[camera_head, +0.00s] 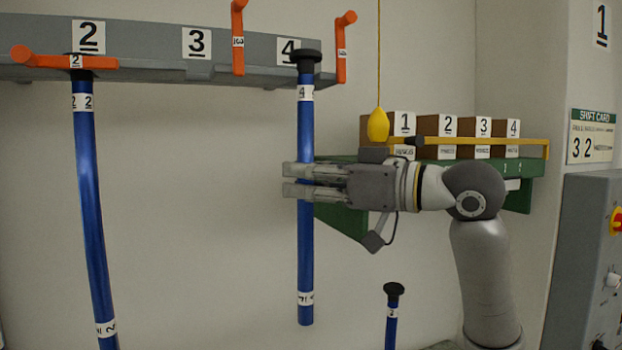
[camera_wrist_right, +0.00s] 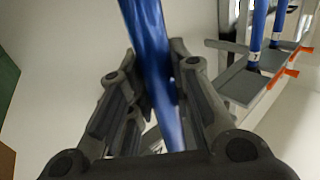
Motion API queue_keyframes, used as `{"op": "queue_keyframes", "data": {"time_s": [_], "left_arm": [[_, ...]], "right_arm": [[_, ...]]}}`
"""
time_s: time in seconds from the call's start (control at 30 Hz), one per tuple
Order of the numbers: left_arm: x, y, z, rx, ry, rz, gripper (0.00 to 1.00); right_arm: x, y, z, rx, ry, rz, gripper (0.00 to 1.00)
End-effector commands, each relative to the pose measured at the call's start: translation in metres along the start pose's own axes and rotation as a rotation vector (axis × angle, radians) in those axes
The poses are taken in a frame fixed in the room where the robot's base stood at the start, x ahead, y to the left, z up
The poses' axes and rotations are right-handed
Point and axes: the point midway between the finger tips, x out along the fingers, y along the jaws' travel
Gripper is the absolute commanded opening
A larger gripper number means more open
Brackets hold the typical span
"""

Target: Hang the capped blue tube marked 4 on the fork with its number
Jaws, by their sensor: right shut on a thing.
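The capped blue tube marked 4 (camera_head: 305,240) hangs upright in my right gripper (camera_head: 300,181), which is shut on its upper half. Its black cap (camera_head: 306,60) is level with the grey rail (camera_head: 150,45) and partly covers the number 4 plate (camera_head: 287,50). I cannot tell whether the tube is inside the fork or in front of it. An orange latch (camera_head: 343,48) beside it stands raised. In the right wrist view the tube (camera_wrist_right: 150,60) runs between the fingers (camera_wrist_right: 150,90). My left gripper is not in view.
A blue tube marked 2 (camera_head: 92,200) hangs at fork 2 under a lowered orange latch (camera_head: 65,62). The number 3 latch (camera_head: 238,40) is raised. Another capped tube (camera_head: 392,310) stands low right. Numbered boxes (camera_head: 448,135) sit on a green shelf (camera_head: 345,219). A yellow pendant (camera_head: 378,125) hangs near my wrist.

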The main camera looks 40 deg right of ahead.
Motion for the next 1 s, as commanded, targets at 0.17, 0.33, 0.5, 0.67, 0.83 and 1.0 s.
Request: {"op": "queue_keyframes", "data": {"time_s": [0.17,0.33,0.5,0.67,0.83,1.0], "left_arm": [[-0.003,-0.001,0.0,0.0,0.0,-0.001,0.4],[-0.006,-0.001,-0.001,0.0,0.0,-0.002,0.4],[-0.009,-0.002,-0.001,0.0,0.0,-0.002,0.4],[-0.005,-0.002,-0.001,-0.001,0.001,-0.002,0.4],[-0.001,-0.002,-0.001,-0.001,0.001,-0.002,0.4],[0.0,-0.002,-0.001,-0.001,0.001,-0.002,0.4]], "right_arm": [[0.01,0.008,0.0,0.002,-0.001,-0.001,0.0],[0.02,0.015,-0.001,0.002,-0.001,-0.001,0.0],[0.029,0.023,-0.001,0.002,-0.001,-0.001,0.0],[0.034,0.027,0.006,0.0,-0.001,0.0,0.0],[0.033,0.027,0.011,-0.001,0.0,0.001,0.0],[0.033,0.027,0.013,-0.001,0.0,0.001,0.0]]}}
